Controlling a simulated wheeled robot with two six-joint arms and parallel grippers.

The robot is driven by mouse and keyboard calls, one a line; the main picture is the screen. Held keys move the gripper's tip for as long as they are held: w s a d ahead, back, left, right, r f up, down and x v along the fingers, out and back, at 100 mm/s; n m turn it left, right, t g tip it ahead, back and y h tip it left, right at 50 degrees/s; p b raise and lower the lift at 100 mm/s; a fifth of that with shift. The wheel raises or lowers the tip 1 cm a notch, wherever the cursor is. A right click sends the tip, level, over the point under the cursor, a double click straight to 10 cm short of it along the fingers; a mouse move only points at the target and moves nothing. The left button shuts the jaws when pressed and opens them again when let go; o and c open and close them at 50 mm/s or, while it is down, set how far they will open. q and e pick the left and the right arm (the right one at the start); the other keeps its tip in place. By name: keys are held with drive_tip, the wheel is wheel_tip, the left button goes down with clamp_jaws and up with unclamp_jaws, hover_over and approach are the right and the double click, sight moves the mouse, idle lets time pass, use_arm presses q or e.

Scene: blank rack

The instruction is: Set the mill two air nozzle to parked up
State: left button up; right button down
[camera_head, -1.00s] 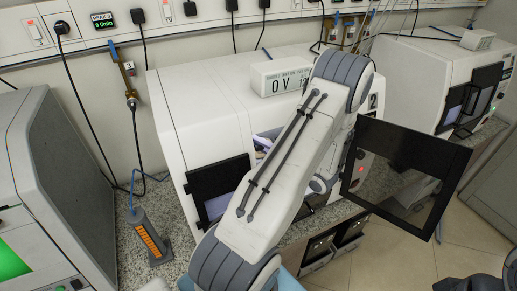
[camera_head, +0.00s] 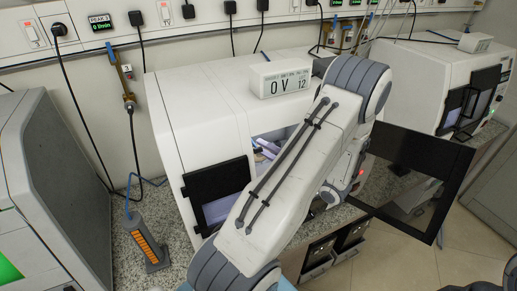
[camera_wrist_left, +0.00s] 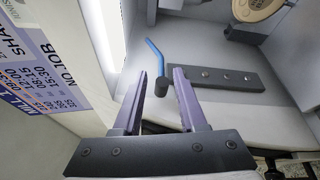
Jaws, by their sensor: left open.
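Mill two (camera_head: 200,95) is the white machine in the middle of the head view, with its dark-framed door (camera_head: 440,190) swung open to the right. My left arm crosses its front and hides much of the opening; the left gripper is hidden there. In the left wrist view, the left gripper (camera_wrist_left: 160,76) is open. The air nozzle, a bent blue tube (camera_wrist_left: 155,52) with a dark cylindrical end (camera_wrist_left: 161,87), shows in the gap between the fingers. I cannot tell whether either finger touches it. My right gripper is in neither view.
A dark bar (camera_wrist_left: 220,76) with bolts lies right of the nozzle, and a beige round part (camera_wrist_left: 257,8) is above. A printed panel (camera_wrist_left: 40,60) is at the left. A box marked OV 12 (camera_head: 280,78) sits on the mill. Another machine (camera_head: 435,70) stands behind right.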

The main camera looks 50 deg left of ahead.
use_arm(q)
drive_tip(key=d+b, duration=0.2)
drive_tip(key=d, duration=0.5)
drive_tip(key=shift+w, duration=0.35)
drive_tip(key=shift+r, duration=0.1)
